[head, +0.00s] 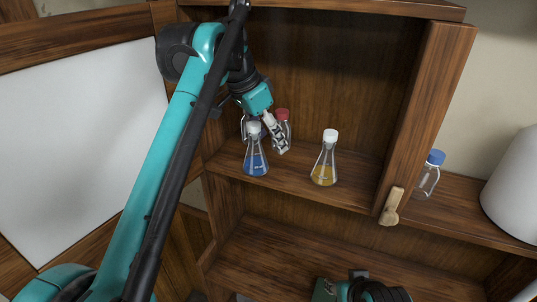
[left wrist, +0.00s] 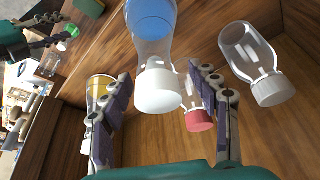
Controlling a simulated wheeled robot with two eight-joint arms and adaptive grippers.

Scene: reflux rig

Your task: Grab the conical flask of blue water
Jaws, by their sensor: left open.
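The conical flask of blue water (head: 256,163) stands upright on the upper shelf, with a white cap. In the left wrist view the flask (left wrist: 152,20) shows with its white cap toward me, between the two fingers in the picture. My left gripper (head: 273,132) is open at the flask's upper right in the head view. In the left wrist view the open fingers (left wrist: 163,78) show gaps on both sides of the cap and hold nothing. One finger partly hides the things behind it.
A yellow-liquid flask (head: 324,168) stands right of the blue one. A red-capped bottle (head: 284,128) is close behind my gripper. A clear white-capped bottle (left wrist: 250,50) also stands close by. A wooden side panel (head: 425,110) and latch (head: 391,206) bound the shelf at right.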

